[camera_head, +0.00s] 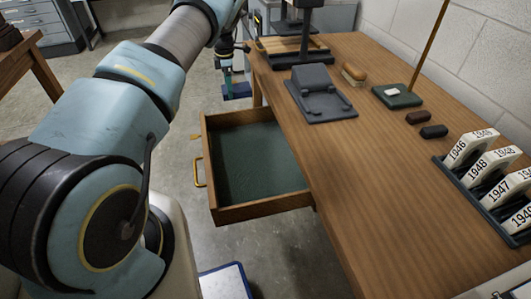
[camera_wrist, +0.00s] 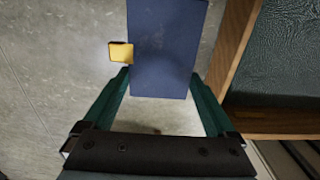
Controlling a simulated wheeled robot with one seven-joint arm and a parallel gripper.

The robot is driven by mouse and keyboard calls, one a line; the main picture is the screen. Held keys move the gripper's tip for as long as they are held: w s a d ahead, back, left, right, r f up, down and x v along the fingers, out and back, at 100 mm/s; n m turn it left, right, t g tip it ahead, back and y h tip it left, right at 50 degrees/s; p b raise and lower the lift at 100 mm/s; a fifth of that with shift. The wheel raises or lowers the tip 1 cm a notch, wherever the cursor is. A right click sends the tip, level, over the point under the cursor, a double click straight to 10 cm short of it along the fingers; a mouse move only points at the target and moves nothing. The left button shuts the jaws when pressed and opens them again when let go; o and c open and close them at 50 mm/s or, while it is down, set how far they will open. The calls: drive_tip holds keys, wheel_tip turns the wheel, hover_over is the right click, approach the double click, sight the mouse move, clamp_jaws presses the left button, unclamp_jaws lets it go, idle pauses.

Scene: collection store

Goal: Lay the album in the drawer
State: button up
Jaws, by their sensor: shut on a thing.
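The album is a dark blue flat block. In the wrist view the album (camera_wrist: 165,45) sits between the two green fingers of my gripper (camera_wrist: 162,84), which is shut on it. In the head view the album (camera_head: 238,91) hangs below my gripper (camera_head: 226,74), clear of the floor, beyond the drawer's far side. The drawer (camera_head: 262,211) is pulled out from the table, with a dark green lining and nothing seen inside. Its wooden wall (camera_wrist: 236,45) runs just right of the album in the wrist view.
The wooden table (camera_head: 385,185) carries a dark grey stand (camera_head: 320,92), a brush (camera_head: 354,74), a green base with a rod (camera_head: 396,97) and a rack of year tags (camera_head: 483,170). A brass handle (camera_head: 199,172) projects from the drawer front. A blue-edged white object (camera_head: 224,281) lies low in front.

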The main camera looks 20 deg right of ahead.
drive_tip(key=s+p, duration=0.2)
drive_tip(key=s, duration=0.8)
drive_tip(key=s+f+p, duration=0.1)
drive_tip(key=s+p, duration=0.1)
drive_tip(key=s, duration=0.8)
drive_tip(key=s+f+p, duration=0.1)
drive_tip(key=s+p, duration=0.2)
drive_tip(key=s, duration=0.7)
drive_tip(key=shift+s+d+f, duration=0.15)
drive_tip(key=shift+d+f, duration=0.1)
drive_tip(key=shift+d, duration=0.15)
wheel_tip(320, 180, down, 4)
drive_tip(key=b, duration=0.4)
drive_tip(key=shift+f, duration=0.25)
drive_tip(key=shift+r, duration=0.1)
drive_tip(key=o, duration=1.2)
drive_tip(key=shift+o, duration=0.2)
